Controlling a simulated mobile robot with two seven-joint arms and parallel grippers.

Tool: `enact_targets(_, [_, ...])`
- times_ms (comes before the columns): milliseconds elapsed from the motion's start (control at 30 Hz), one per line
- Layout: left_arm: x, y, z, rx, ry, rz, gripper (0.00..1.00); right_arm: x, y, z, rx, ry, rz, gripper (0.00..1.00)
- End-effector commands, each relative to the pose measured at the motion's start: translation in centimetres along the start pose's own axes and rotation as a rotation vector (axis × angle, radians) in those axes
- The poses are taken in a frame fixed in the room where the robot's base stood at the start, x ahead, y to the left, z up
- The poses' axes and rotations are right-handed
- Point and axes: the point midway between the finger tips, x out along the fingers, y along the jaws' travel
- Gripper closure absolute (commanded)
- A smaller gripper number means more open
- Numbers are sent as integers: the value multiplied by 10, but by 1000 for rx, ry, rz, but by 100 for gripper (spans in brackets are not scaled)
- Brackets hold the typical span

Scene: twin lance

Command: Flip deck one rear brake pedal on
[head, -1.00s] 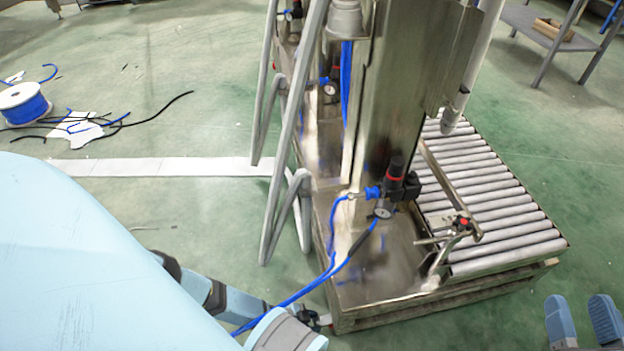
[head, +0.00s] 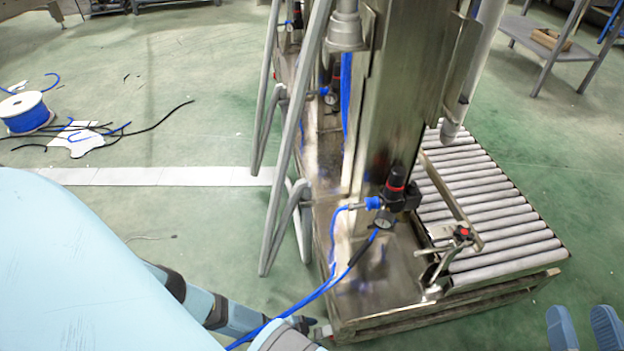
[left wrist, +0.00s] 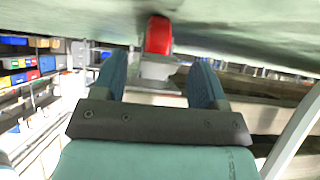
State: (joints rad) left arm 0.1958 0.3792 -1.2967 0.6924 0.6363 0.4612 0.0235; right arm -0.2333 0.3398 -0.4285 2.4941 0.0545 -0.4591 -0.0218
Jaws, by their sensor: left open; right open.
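A red brake pedal (left wrist: 158,35) shows in the left wrist view on a pale grey caster bracket (left wrist: 157,69) under the deck. My left gripper (left wrist: 160,62) is open, with one blue finger on either side of the bracket and a gap on both sides. The pedal is just beyond the fingertips; whether anything touches is unclear. In the head view, a small part of the caster (head: 326,332) shows at the near left corner of the steel deck (head: 385,305), and my left arm mostly hides the gripper there. My right gripper (head: 583,328) is open and empty at the lower right.
A steel column with a gauge (head: 384,223) and blue hoses (head: 325,285) stands on the deck. Hoses pass over my left arm. Grey tube rails (head: 290,140) stand on its left, a roller conveyor (head: 500,215) on its right. A cable spool (head: 25,112) lies far left.

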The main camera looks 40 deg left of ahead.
Motion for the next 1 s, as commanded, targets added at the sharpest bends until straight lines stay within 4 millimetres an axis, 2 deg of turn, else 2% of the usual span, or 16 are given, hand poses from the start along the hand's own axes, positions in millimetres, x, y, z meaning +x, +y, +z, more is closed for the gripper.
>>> enact_targets(133, [-7, 0, -1, -1, -1, 0, 34, 1, 1, -4, 6, -3, -2, 57])
enact_targets(233, [-22, 1, -2, -2, -2, 1, 34, 2, 1, -10, 29, -18, -8, 57])
enact_targets(300, [-37, 0, -3, -1, -3, 0, 34, 2, -1, -12, 67, -40, -12, 57])
enact_targets(400, [-62, 0, -4, -2, -3, 0, 34, -6, -13, -4, 188, -109, -8, 57])
enact_targets(500, [-85, 0, -4, -1, -2, 0, 34, -10, -20, -4, 258, -146, -12, 57])
enact_targets(700, [-121, 0, -3, 0, -1, 0, 34, -15, -29, -4, 359, -199, -15, 57])
enact_targets(833, [-134, 0, -1, -1, -2, 0, 34, -15, -30, -7, 377, -194, -12, 57])
enact_targets(1000, [-138, 0, 0, 0, 0, 0, 34, -16, -31, -7, 387, -193, -10, 57])
